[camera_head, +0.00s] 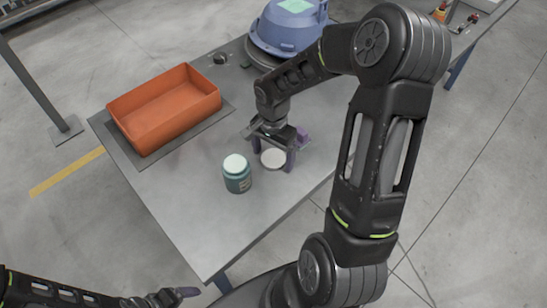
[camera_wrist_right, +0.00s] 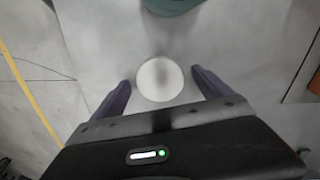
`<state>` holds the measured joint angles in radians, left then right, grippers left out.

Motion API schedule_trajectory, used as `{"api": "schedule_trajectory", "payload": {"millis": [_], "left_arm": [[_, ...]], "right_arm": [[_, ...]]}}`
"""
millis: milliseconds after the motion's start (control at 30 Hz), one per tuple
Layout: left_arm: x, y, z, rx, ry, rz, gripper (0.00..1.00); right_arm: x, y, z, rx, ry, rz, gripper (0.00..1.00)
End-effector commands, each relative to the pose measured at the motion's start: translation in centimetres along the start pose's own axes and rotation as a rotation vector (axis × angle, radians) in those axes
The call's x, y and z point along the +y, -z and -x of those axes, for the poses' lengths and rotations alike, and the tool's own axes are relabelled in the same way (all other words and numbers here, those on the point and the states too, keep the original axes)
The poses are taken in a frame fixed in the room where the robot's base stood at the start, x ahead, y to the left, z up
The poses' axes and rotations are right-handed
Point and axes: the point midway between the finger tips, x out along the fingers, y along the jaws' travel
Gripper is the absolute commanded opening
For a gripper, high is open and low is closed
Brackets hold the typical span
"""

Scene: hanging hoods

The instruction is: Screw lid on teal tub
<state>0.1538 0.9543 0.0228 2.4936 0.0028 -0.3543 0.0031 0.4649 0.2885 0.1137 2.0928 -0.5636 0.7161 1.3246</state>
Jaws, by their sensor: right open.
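The teal tub (camera_head: 238,182) stands upright on the table, with a pale round top; I cannot tell whether that is an opening or contents. Part of it shows at the top edge of the right wrist view (camera_wrist_right: 175,6). The round white lid (camera_head: 273,159) lies flat on the table to the right of the tub. My right gripper (camera_head: 272,153) is open over the lid, pointing down. In the right wrist view the lid (camera_wrist_right: 160,80) lies between its two purple fingers, with gaps on both sides. My left gripper (camera_head: 178,294) is low at the bottom left, off the table, its opening unclear.
An orange bin (camera_head: 165,110) sits on a dark mat at the table's left. A large blue hood (camera_head: 288,28) stands at the back. Small dark parts (camera_head: 220,59) lie near the back edge. The table (camera_head: 195,225) is clear in front of the tub.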

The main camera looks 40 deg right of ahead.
Motion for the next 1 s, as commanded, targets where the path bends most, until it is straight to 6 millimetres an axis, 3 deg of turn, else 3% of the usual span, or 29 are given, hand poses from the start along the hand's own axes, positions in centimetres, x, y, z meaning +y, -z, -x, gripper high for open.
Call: {"api": "schedule_trajectory", "payload": {"millis": [200, 1000], "left_arm": [[0.01, 0.0, 0.0, 0.0, 0.0, 0.0, 0.86], [0.01, 0.0, 0.01, 0.0, 0.0, 0.0, 0.86]], "right_arm": [[0.0, 0.01, 0.02, 0.0, 0.0, 0.0, 0.87], [0.0, 0.01, 0.03, 0.0, 0.0, 0.0, 0.24]]}}
